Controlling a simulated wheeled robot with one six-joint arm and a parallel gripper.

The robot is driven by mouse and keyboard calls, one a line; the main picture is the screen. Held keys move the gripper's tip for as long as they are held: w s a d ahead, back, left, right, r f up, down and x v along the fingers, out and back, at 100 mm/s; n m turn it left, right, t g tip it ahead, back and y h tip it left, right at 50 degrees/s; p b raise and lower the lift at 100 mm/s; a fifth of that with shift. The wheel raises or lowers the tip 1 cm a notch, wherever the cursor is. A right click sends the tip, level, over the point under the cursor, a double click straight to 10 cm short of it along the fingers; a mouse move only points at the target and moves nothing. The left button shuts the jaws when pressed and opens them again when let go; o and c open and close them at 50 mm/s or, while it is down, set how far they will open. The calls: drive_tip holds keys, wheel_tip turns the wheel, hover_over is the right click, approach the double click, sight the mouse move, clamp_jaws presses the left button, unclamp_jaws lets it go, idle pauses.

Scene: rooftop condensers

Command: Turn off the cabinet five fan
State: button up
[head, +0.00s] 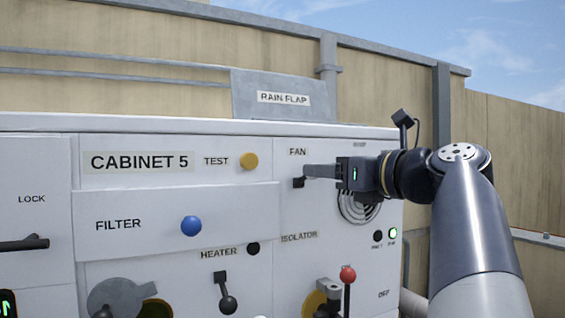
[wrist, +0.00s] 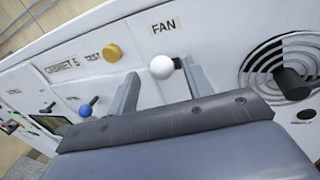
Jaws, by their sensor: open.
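The cabinet marked CABINET 5 (head: 140,162) fills the left and middle of the head view. Its FAN label (head: 298,152) sits at the upper right of the front, and it also shows in the wrist view (wrist: 163,26). Below that label, in the wrist view, is a white ball knob (wrist: 161,67) with a black part (wrist: 178,63) beside it. My gripper (head: 307,171) is open at this control, with one finger on each side of the knob in the wrist view. I cannot tell whether they touch. In the head view my fingers hide the knob; a black part (head: 298,183) shows just below them.
A round fan grille (head: 360,207) is right of the control, with a lit green lamp (head: 393,233) below. A yellow TEST button (head: 249,161), blue FILTER knob (head: 191,226), HEATER lever (head: 228,304) and red-knobbed ISOLATOR lever (head: 348,275) are nearby. A RAIN FLAP (head: 283,112) stands above.

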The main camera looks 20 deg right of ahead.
sight(306, 177)
drive_tip(key=shift+p+x, duration=0.35)
drive_tip(key=shift+x, duration=1.65)
drive_tip(key=shift+c, duration=0.3)
clamp_jaws()
